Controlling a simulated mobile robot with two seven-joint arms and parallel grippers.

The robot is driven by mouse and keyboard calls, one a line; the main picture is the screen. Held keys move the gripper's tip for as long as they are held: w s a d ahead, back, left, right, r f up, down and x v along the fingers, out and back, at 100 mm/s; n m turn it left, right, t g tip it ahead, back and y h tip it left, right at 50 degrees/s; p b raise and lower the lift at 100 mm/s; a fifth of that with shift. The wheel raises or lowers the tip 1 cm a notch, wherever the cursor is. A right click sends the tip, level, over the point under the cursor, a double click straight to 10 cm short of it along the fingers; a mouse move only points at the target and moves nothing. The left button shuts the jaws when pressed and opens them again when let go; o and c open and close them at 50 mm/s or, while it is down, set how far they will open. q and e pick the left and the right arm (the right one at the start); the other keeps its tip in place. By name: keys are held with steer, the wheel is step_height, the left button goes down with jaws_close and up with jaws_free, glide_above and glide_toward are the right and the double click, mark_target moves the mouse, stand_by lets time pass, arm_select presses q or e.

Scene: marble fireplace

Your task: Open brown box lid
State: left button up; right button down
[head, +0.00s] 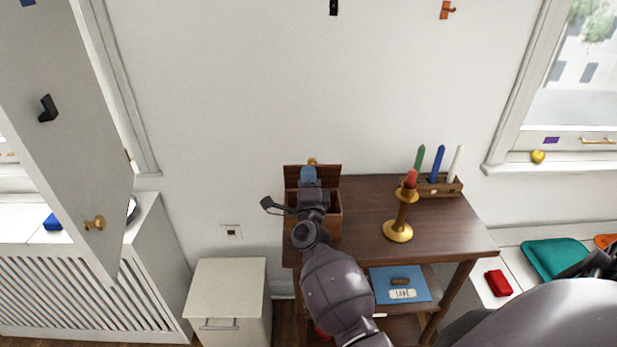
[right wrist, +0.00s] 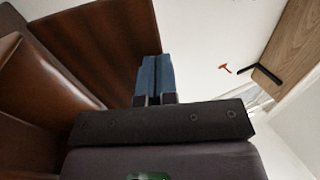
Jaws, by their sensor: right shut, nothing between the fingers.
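The brown box (head: 334,222) stands at the left end of the dark wooden table. Its lid (head: 328,171) is up, standing at the back of the box against the wall side. My right gripper (head: 308,174) has blue fingertips, is shut and empty, and is over the box in front of the lid, hiding part of both. In the right wrist view the shut fingers (right wrist: 155,78) are beside the raised lid (right wrist: 95,40), with the box walls (right wrist: 50,85) at the left. I cannot tell whether the fingers touch the lid. My left gripper is not in view.
On the table (head: 360,210) stand a brass candlestick (head: 398,230) with a red candle and a wooden holder (head: 437,188) with green, blue and white candles. A white cabinet (head: 227,290) stands left of the table. An open white door (head: 75,130) is at the left.

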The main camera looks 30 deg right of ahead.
steer(key=shift+w+d+r+p, duration=0.3)
steer(key=shift+w+r, duration=0.15)
steer(key=shift+w, duration=0.05)
steer(key=shift+w+d+r+p, duration=0.25)
steer(key=shift+w+r, duration=0.15)
steer(key=shift+w, duration=0.05)
steer(key=w+g+p, duration=0.1)
steer(key=p, duration=0.2)
steer(key=shift+d+r+y, duration=0.3)
steer(key=shift+d+r, duration=0.05)
steer(key=shift+w+f, duration=0.1)
steer(key=shift+f, duration=0.1)
steer(key=shift+w+d+f, duration=0.2)
steer(key=shift+w, duration=0.1)
steer(key=shift+w+d, duration=0.1)
steer(key=shift+w, duration=0.05)
